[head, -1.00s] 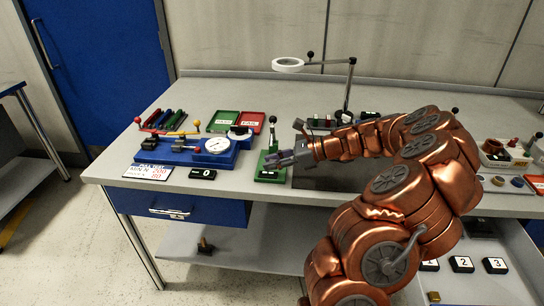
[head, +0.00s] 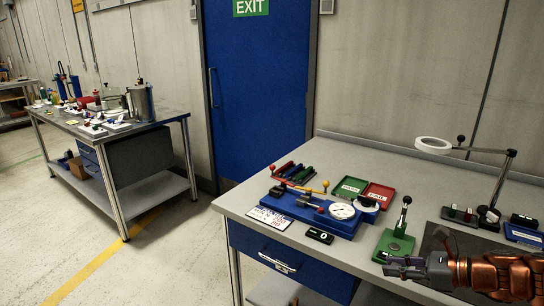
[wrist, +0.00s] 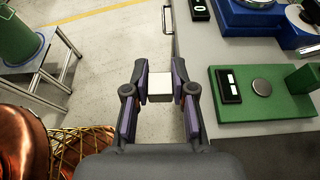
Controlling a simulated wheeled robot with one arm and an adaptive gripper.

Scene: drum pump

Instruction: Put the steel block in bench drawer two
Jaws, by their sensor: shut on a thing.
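My gripper (head: 392,266) is at the bench's front edge, just in front of the green stand. In the wrist view, my gripper (wrist: 160,88) is shut on the pale steel block (wrist: 160,87), which sits between its two fingertips. The floor shows behind the block, to the left of the bench edge. In the head view the block is too small to make out. A blue drawer (head: 290,268) with a metal handle is under the bench's left end and looks shut. I see no number on it, and no drawer marked two is in view.
The bench top (head: 345,255) holds a green stand (head: 394,246), a black 0 tile (head: 320,236), a blue gauge fixture (head: 312,212), a green tray (head: 350,187), a red tray (head: 378,195) and a ring lamp (head: 433,145). Another table (head: 150,125) stands far left. Floor between is clear.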

